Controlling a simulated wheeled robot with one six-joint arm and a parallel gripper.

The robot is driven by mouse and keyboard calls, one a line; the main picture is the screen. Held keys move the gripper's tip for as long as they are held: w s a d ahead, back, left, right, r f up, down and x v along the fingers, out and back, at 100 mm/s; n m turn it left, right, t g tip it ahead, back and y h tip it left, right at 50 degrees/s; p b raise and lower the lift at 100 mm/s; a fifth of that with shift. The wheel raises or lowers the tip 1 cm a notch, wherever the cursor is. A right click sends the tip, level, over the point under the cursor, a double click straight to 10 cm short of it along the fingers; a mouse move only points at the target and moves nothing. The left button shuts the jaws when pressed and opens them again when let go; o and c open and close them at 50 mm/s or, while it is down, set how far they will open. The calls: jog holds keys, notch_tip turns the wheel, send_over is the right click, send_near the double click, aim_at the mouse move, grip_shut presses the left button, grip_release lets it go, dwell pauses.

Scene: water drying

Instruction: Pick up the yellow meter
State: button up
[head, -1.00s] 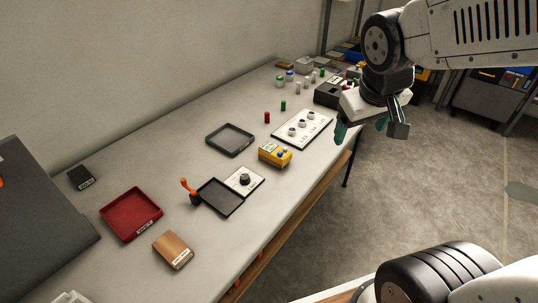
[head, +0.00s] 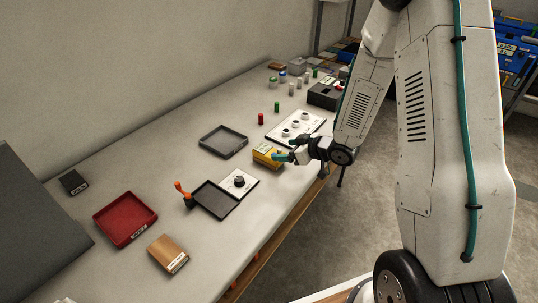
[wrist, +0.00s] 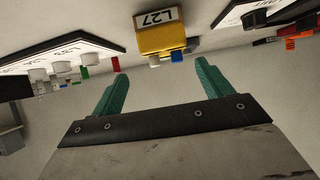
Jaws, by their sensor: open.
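The yellow meter (head: 266,155) stands on the table, near its front edge. My gripper (head: 284,156) is at the right side of the meter in the head view. In the wrist view my gripper (wrist: 160,80) has its two teal fingers apart, with nothing between them. The meter lies just beyond the fingertips, roughly centred between them. In the head view the fingers partly cover the meter's right side.
A white panel with knobs (head: 308,118) lies behind the meter, and a white plate with one black knob (head: 249,184) lies nearer. A dark grey tray (head: 206,143), a red tray (head: 100,221) and a wooden block (head: 168,253) are also on the table (head: 110,170).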

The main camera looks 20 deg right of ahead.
aim_at(270, 151)
jog(key=shift+a+f, duration=0.2)
jog(key=shift+f, duration=0.05)
jog(key=x, duration=0.7)
jog(key=shift+w+a, duration=0.1)
jog(key=shift+a, duration=0.4)
jog(key=c, duration=1.3)
jog(key=shift+r, duration=0.1)
